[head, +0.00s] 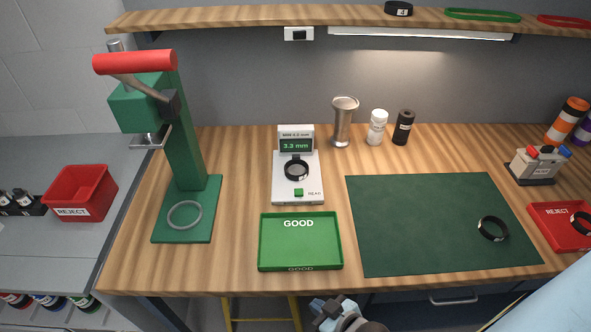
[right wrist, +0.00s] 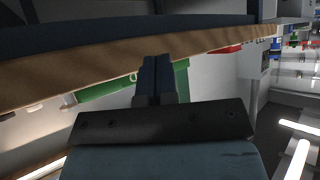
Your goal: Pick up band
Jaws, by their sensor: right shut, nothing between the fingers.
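A black band (head: 493,228) lies on the right part of the dark green mat. Another black band (head: 296,170) sits on the white measuring gauge (head: 284,192), whose display reads 3.3 mm. A third black band (head: 581,223) is partly in view in the red REJECT tray at the right edge. My right gripper (head: 322,309) is at the bottom middle of the head view, in front of the table's front edge and apart from every band. Its fingers (right wrist: 156,78) are together and empty in the right wrist view. My left gripper is out of view.
The green GOOD tray (head: 300,240) is empty. A green press (head: 180,130) with a red handle stands left, a grey ring (head: 185,215) on its base. A metal cup (head: 343,122) and two bottles stand at the back. The mat's left and middle (head: 410,220) are clear.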

